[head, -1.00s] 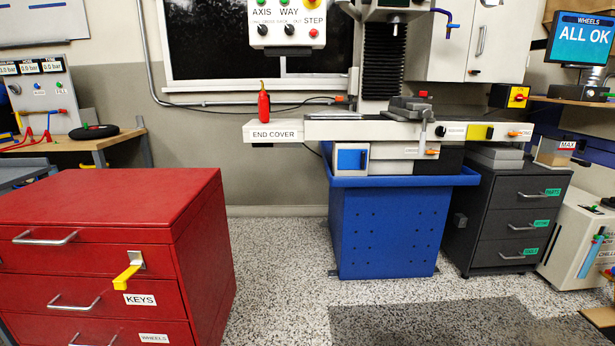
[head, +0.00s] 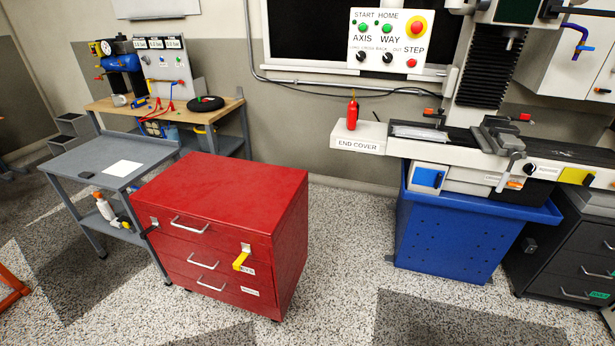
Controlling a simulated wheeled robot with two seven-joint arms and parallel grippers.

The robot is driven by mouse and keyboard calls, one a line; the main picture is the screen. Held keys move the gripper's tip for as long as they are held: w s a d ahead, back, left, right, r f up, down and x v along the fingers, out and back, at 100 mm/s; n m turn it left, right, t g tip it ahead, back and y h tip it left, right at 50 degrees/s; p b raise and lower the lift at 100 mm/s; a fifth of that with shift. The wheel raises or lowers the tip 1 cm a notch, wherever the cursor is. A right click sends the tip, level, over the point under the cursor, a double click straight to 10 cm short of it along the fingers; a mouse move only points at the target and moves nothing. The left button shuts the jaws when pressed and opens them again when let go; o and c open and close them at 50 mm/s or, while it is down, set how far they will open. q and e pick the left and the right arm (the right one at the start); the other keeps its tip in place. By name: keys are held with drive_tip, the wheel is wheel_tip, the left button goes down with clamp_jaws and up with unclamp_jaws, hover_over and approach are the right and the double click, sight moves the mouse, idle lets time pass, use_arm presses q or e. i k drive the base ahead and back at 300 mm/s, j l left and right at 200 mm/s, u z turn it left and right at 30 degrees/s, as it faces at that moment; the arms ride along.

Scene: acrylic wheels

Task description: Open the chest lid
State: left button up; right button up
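The red chest (head: 222,238) stands on the speckled floor left of the middle in the head view. Its flat red lid (head: 225,192) looks closed. A silver handle (head: 189,226) sits on the front just under the top. Two more silver handles are on the drawer fronts below. A yellow lever (head: 241,260) sticks out at the right of the front, beside a white label. Neither of my grippers is in view.
A grey cart (head: 98,160) with a white sheet stands close to the chest's left side. A wooden bench (head: 160,112) is behind. A blue machine base (head: 450,235) stands to the right. Free floor lies between chest and machine.

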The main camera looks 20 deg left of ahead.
sight(252, 201)
drive_tip(key=u, duration=1.55)
